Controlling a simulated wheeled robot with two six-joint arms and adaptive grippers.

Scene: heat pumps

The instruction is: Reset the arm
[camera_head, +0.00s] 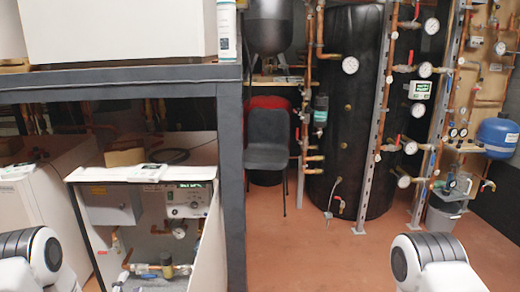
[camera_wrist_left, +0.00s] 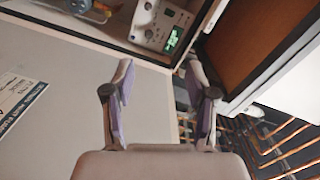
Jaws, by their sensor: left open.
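My left gripper (camera_wrist_left: 158,75) shows in the left wrist view, its two fingers apart with nothing between them. Beyond the fingertips lies a heat pump cabinet with an open front, and its control panel (camera_wrist_left: 162,25) with a green lit display is at the top. In the head view, a white and black part of my left arm is at the lower left corner, and a similar part of my right arm is at the lower right. My right gripper is outside both views.
A dark metal frame (camera_head: 232,180) stands around the open heat pump unit (camera_head: 190,200), with a white box (camera_head: 120,30) on top. A grey chair (camera_head: 267,140), a black tank (camera_head: 345,110) and copper pipes with gauges stand behind. The reddish floor (camera_head: 310,255) is clear in the middle.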

